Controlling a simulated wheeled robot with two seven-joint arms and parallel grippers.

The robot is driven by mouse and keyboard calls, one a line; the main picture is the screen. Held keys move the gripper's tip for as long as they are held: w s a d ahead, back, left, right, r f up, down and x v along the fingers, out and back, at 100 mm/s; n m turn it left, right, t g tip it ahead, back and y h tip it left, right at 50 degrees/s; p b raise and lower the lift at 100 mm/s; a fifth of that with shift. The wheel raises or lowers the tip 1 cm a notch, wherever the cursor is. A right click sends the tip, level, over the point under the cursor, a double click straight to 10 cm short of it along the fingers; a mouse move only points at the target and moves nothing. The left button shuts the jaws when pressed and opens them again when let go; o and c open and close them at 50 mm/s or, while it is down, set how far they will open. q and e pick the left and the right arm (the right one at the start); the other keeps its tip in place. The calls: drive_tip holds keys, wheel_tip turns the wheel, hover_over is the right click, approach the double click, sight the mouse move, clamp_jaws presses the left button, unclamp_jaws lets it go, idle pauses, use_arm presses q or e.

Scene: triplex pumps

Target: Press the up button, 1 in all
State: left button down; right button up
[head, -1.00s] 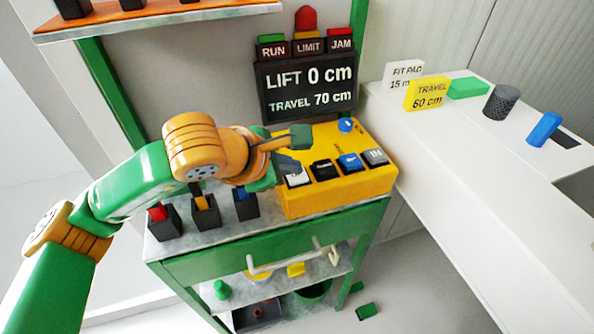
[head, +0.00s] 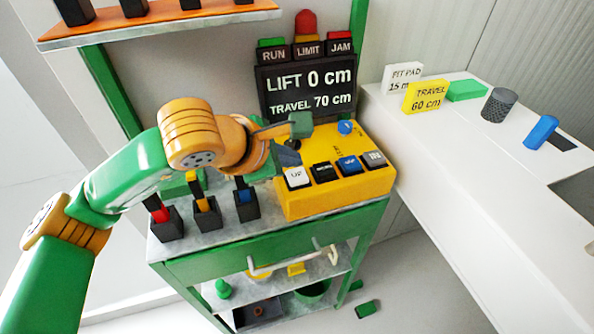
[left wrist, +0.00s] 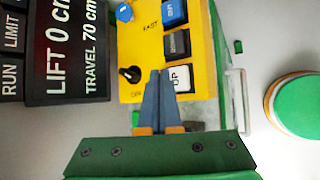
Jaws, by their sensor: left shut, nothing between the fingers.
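The yellow control box (head: 330,195) stands on the green cart's top. Its white UP button (head: 297,177) is the leftmost of a row, followed by a black, a blue and a grey button. My left gripper (head: 294,141) is shut and empty, above and behind the UP button in the head view. In the left wrist view the shut fingers (left wrist: 160,85) reach over the box, with their tips beside the UP button (left wrist: 179,78), which they partly cover. They look apart from it. My right gripper is not in view.
The display (head: 308,90) reads LIFT 0 cm, TRAVEL 70 cm, with RUN, LIMIT and JAM lamps above. A black lever (left wrist: 131,74) and blue knob (head: 346,127) are on the box. Black holders (head: 207,220) stand left of it. A white counter (head: 470,150) is at right.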

sight(291, 178)
use_arm(q)
drive_tip(key=shift+r+p, duration=1.2)
drive_tip(key=shift+r, duration=1.1)
drive_tip(key=shift+f, duration=0.15)
